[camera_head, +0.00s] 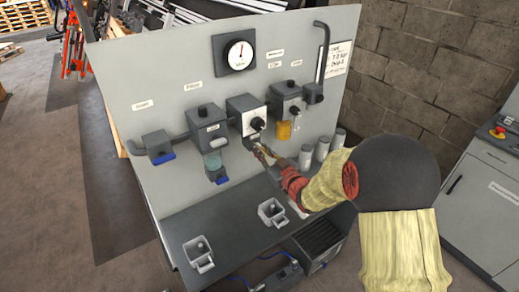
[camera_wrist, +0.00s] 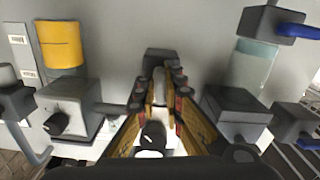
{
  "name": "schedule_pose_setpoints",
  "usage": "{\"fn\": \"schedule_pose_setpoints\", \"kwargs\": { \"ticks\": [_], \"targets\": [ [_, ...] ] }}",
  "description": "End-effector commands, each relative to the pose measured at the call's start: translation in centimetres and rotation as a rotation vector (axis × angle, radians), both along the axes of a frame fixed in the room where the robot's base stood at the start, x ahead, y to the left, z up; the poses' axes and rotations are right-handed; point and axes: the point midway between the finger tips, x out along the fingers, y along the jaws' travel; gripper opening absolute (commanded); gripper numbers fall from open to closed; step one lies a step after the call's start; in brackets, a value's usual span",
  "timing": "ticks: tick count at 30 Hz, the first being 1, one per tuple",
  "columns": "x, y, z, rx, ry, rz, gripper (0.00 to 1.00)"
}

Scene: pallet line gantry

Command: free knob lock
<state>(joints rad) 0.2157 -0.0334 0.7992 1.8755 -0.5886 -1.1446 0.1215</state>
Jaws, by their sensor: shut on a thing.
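The white-faced unit (camera_head: 246,108) in the middle of the grey panel carries a black round knob (camera_head: 257,124). In the wrist view, which is upside down, the knob (camera_wrist: 152,137) shows between my finger bases with a white pointer mark. My gripper (camera_head: 259,149) reaches in from the right, its tips just below the knob. In the wrist view, my gripper (camera_wrist: 160,92) has its fingers close together around a small part below the knob, in front of a dark grey block (camera_wrist: 161,60). The fingers hide most of the held part, so I cannot tell its shape.
A yellow bowl (camera_head: 283,130) hangs to the right, and a clear bowl (camera_head: 212,161) to the left. A blue-handled valve (camera_head: 157,148) is farther left. A gauge (camera_head: 239,53) sits above. Pale cylinders (camera_head: 306,157) and grey cups (camera_head: 272,212) stand on the bench, with bare room between cups.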

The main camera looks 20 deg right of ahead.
Motion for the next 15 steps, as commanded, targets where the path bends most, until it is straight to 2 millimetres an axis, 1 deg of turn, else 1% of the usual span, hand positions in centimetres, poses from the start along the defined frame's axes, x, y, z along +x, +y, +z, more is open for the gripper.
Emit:
{"fn": "schedule_pose_setpoints", "kwargs": {
  "ticks": [1,6,15],
  "targets": [
    [-0.07,0.0,-0.25,0.025,0.013,-0.001,0.0],
    [-0.07,-0.01,-0.25,0.098,0.037,-0.001,0.0],
    [-0.08,-0.01,-0.29,0.153,0.055,-0.001,0.0]
  ]
}}
